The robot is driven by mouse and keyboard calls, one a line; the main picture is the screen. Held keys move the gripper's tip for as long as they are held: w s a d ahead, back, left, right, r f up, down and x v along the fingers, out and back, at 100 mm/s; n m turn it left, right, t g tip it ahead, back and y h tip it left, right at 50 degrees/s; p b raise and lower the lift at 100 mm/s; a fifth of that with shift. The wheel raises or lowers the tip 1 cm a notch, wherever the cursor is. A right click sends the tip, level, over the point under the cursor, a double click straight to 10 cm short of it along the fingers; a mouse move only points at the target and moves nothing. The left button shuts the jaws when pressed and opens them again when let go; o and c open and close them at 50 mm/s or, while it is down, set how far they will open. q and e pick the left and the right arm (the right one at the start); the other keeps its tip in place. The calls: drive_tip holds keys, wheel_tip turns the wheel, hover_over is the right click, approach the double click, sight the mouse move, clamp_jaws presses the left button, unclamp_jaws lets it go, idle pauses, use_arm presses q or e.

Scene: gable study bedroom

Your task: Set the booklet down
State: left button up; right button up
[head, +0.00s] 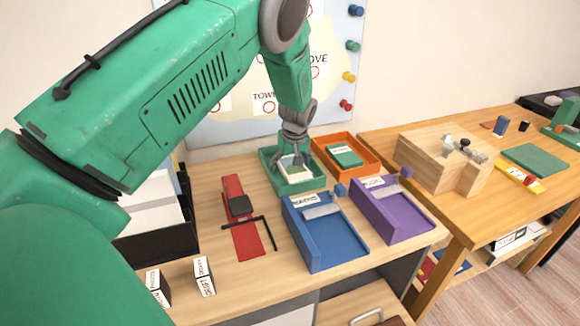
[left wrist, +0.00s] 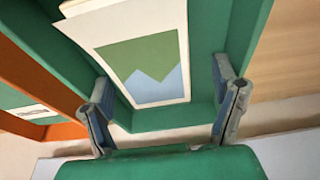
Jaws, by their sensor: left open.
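The booklet is a cream, flat piece with a green and blue picture on its face. It shows in the left wrist view (left wrist: 140,45) and, partly covered by my gripper, in the head view (head: 295,177). It lies within the walls of the green tray (head: 302,188), which also shows in the left wrist view (left wrist: 238,35). My left gripper (head: 293,158) points down over the tray. My right gripper is not in view.
An orange tray (head: 372,168) with a green booklet (head: 345,156) stands right of the green tray. A blue tray (head: 335,243) and a purple tray (head: 400,220) stand in front. A wooden block (head: 430,165) stands on the right table.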

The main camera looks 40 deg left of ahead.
sight(294, 172)
use_arm(q)
drive_tip(key=p+v, duration=0.1)
drive_tip(key=v, duration=1.1)
drive_tip(key=shift+d, duration=0.15)
